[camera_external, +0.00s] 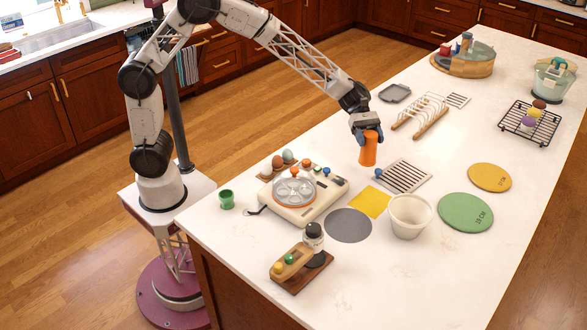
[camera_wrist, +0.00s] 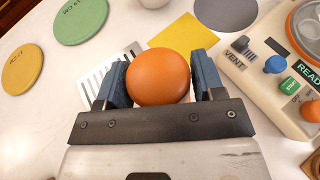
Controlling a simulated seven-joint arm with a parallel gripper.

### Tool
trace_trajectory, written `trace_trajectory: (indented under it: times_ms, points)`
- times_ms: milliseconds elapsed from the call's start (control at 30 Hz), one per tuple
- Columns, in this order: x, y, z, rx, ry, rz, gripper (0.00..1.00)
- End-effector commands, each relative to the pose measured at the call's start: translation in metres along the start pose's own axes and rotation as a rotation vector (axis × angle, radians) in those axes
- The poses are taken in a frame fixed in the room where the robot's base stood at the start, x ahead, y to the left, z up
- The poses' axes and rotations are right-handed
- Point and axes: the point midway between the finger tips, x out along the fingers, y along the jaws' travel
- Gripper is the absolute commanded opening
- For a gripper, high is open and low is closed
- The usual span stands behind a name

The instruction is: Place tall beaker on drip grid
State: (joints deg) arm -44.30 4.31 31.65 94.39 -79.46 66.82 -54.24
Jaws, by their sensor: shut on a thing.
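The tall beaker, an orange cylinder (camera_external: 368,150), is upright in my gripper (camera_external: 367,130) in the external view. In the wrist view its round orange end (camera_wrist: 158,76) fills the space between the two blue fingers of my gripper (camera_wrist: 160,82), which is shut on it. The drip grid (camera_external: 404,176), a pale plate with dark slots, lies flat on the counter to the right of and nearer the camera than the beaker. In the wrist view the drip grid (camera_wrist: 92,79) is partly hidden behind the left finger. I cannot tell the beaker's height above the counter.
A yellow square (camera_external: 370,202), a grey disc (camera_external: 348,225) and a white tub (camera_external: 409,218) lie on the near side. A cream machine (camera_external: 300,200) stands at left. Green (camera_external: 465,212) and yellow (camera_external: 490,177) discs lie at right. A dish rack (camera_external: 420,115) stands behind.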

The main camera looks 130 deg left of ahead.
Motion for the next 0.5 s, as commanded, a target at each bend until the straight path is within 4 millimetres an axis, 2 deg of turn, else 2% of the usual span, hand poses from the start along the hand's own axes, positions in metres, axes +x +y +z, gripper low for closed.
trace_trajectory:
  times_ms: [500]
  points:
    - [0.031,0.067,0.005,0.0,0.0,-0.001,0.38]
